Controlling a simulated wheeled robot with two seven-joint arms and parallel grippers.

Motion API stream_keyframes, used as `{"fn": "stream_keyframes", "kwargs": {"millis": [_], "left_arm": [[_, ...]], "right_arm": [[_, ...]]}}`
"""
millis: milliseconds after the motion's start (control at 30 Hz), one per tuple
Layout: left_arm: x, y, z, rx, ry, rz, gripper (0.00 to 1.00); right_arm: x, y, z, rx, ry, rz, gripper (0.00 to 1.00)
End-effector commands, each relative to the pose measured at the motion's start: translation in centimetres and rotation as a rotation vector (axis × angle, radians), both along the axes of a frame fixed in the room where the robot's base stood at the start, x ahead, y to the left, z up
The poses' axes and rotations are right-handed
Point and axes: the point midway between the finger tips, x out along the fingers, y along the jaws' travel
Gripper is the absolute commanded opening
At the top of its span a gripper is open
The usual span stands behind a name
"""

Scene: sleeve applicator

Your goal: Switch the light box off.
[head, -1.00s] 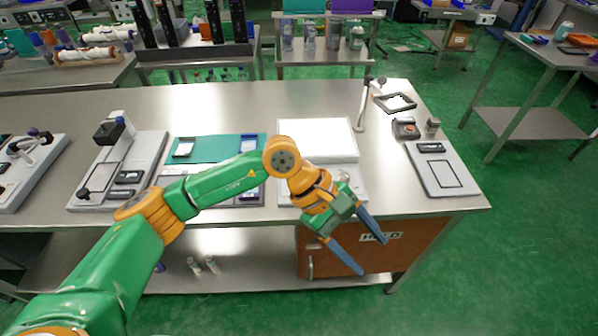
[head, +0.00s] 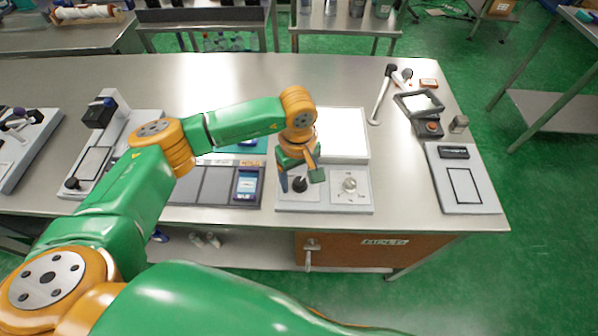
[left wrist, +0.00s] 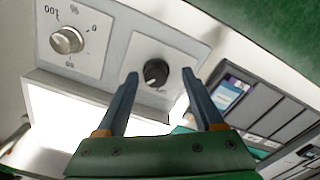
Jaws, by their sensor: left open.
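The light box (head: 342,134) stands on the bench in the head view, and its top panel glows bright white. Its front control strip carries a black knob (head: 300,185) on the left and a silver dial (head: 350,185) on the right. In the left wrist view the black knob (left wrist: 155,73) appears between my fingertips, and the silver dial (left wrist: 67,40) with printed numbers lies to its left. My left gripper (head: 297,174) is open, pointing down over the black knob. I cannot tell whether the fingers touch it. My right gripper is not in view.
A dark-screened device (head: 247,185) lies on a mat just left of the light box. A magnifier-like stand (head: 381,95) and a square frame (head: 418,103) are at the right. A grey board (head: 463,180) lies near the right edge. Bare bench (head: 405,185) shows between.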

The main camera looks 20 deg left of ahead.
Motion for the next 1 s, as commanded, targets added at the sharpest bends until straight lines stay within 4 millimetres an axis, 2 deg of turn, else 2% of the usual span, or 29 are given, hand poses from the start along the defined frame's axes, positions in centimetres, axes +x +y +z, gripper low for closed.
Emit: {"fn": "stream_keyframes", "kwargs": {"millis": [267,533,800,1000], "left_arm": [[0.0,0.0,-0.6,-0.001,-0.001,0.0,0.69],[0.0,0.0,-0.6,-0.001,0.0,0.0,0.0],[0.0,0.0,-0.7,-0.002,-0.001,0.017,0.0],[0.0,0.0,-0.8,-0.003,-0.002,0.104,0.0]], "right_arm": [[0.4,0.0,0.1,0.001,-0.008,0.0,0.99],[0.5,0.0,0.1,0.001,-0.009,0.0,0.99],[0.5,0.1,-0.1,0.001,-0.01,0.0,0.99],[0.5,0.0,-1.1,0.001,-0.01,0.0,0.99]]}}
